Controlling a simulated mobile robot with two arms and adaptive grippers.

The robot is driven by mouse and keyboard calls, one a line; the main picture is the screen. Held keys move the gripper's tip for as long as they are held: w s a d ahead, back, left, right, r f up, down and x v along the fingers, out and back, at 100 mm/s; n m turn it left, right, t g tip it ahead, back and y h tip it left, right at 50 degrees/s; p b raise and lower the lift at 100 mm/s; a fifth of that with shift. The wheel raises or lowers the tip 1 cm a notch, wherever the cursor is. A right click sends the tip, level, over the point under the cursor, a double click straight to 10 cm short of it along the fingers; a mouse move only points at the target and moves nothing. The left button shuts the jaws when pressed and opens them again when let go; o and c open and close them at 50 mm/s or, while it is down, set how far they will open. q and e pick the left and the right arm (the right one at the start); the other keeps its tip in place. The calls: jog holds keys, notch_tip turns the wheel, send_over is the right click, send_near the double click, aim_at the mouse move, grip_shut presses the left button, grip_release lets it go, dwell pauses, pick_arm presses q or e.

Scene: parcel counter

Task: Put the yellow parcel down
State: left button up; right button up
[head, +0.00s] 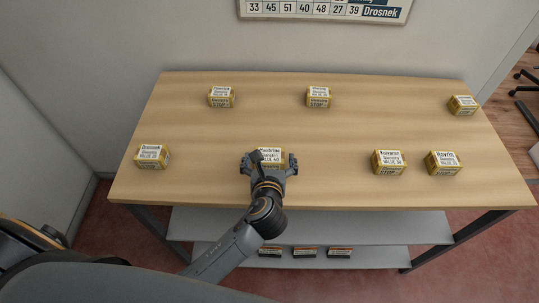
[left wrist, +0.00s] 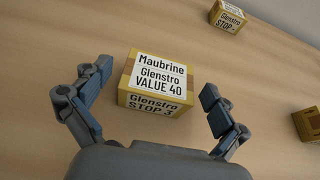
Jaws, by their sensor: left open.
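The yellow parcel (left wrist: 157,84) labelled Maubrine, Glenstro, VALUE 40 rests on the wooden table. It also shows near the table's front edge in the head view (head: 270,153), partly hidden by my gripper. My left gripper (head: 270,163) is open, with one finger on each side of this parcel. In the left wrist view the two fingers (left wrist: 158,100) stand apart from the parcel, with a gap on both sides. My right gripper is in neither view.
Similar yellow parcels stand on the table (head: 230,185): one at the left (head: 152,156), two at the back (head: 221,97) (head: 319,97), one at the far right (head: 463,105), two at the front right (head: 388,162) (head: 443,163).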

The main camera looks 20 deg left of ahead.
pick_arm(q)
jog(key=v, duration=1)
jog(key=shift+s+d+r+b, duration=0.1)
jog(key=shift+s+d+b, duration=0.05)
jog(key=shift+s+b, duration=0.2)
